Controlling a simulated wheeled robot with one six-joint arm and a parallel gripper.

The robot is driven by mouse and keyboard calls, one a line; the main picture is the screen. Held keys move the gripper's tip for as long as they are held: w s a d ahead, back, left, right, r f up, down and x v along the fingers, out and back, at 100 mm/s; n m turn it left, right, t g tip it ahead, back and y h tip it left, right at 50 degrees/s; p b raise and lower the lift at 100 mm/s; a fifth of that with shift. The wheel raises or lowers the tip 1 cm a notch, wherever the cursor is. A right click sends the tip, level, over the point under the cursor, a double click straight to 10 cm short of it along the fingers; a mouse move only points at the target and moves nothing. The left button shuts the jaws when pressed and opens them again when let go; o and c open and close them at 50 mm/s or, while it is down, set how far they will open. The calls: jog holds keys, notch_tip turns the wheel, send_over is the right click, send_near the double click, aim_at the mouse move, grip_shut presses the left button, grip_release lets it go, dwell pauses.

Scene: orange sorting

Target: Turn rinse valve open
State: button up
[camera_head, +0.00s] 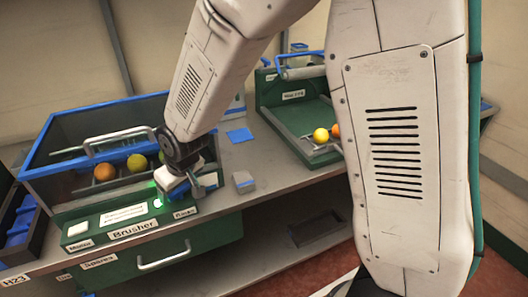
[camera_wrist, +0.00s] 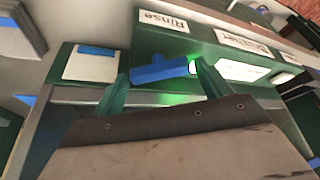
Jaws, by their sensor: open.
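The rinse valve's blue handle (camera_wrist: 160,72) sits on the green panel beside the Rinse label (camera_wrist: 163,21) in the wrist view. A green light (camera_wrist: 194,66) glows at one end of the handle. My gripper (camera_wrist: 158,84) is open, with one finger on each side of the handle; I cannot tell whether either touches it. In the head view my gripper (camera_head: 193,188) is over the right end of the Brusher panel (camera_head: 132,222), above the Rinse label (camera_head: 185,213), and hides most of the valve.
The blue-rimmed Brusher bin (camera_head: 45,160) holds several fruits, including an orange (camera_head: 104,172) and a yellow-green one (camera_head: 137,163). A green tray (camera_head: 285,122) with a yellow fruit (camera_head: 321,135) stands at the back right. A small grey block (camera_head: 243,182) lies right of the panel.

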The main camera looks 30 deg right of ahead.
jog(key=shift+w+m, duration=0.1)
jog(key=shift+m, duration=0.3)
jog(key=shift+a+m+t+h, duration=0.15)
jog(key=shift+m+h, duration=0.35)
jog(key=shift+m, duration=0.6)
jog(key=shift+m+t+h, duration=0.15)
jog(key=shift+m+h, duration=0.35)
jog(key=shift+m, duration=0.6)
jog(key=shift+r+m, duration=0.1)
jog(key=shift+m, duration=0.2)
jog(key=v, duration=0.8)
jog(key=s+d+r, duration=0.3)
jog(key=s+d, duration=0.2)
jog(key=d, duration=0.1)
jog(key=s+d+r+g, duration=0.1)
jog(key=s+d+r, duration=0.2)
jog(key=s+d, duration=0.2)
jog(key=s+d+r+g+h, duration=0.1)
jog(key=s+d+r, duration=0.3)
jog(key=d, duration=0.5)
jog(key=shift+s+d, duration=0.15)
jog(key=shift+s, duration=0.4)
jog(key=shift+r, duration=0.1)
